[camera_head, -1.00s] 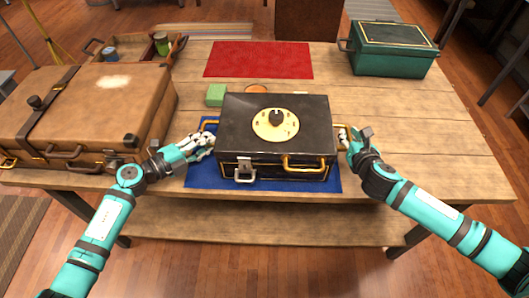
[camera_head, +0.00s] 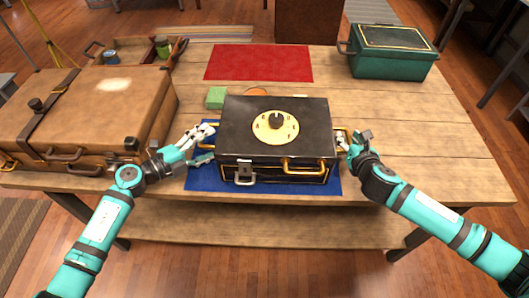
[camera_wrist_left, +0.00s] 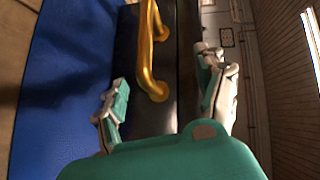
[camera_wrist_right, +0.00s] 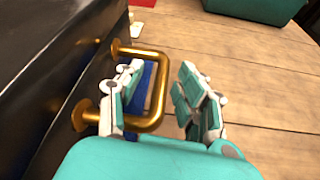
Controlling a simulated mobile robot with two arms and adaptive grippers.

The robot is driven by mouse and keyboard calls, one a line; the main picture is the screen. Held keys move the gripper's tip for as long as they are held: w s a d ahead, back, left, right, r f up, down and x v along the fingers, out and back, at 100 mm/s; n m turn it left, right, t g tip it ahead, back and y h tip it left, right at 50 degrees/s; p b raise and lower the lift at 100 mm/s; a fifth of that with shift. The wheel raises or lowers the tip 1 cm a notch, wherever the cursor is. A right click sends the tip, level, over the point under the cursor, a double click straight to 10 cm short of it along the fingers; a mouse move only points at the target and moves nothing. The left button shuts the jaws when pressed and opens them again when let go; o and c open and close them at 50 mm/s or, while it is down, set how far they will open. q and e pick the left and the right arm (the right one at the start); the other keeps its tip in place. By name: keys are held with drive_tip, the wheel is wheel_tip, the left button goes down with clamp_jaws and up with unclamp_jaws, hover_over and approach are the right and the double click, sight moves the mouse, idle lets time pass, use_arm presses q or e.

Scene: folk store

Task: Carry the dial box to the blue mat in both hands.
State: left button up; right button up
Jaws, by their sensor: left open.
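The black dial box (camera_head: 232,112) has a cream dial on its lid and brass handles. It sits level on the blue mat (camera_head: 203,180), which shows along the box's left and front edges. My left gripper (camera_head: 207,145) is open at the box's left side, and its fingers are spread apart. The left wrist view shows a brass handle (camera_wrist_left: 147,50) ahead between those fingers, clear of both. My right gripper (camera_head: 343,141) is at the right handle (camera_wrist_right: 157,95). One finger is inside the handle loop and the other outside, with a gap to the bar, so it looks open.
A brown suitcase (camera_head: 100,108) lies to the left, close to my left arm. A green block (camera_head: 216,98) sits behind the box. A red mat (camera_head: 258,62) and a green chest (camera_head: 392,55) are farther back. The tabletop at the right is bare.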

use_arm(q)
wheel_tip(320, 180, up, 9)
drive_tip(key=shift+r, duration=0.2)
use_arm(e)
drive_tip(key=o, duration=0.8)
drive_tip(key=shift+r, duration=0.1)
use_arm(q)
drive_tip(key=shift+f, duration=0.1)
use_arm(e)
drive_tip(key=v, duration=1.2)
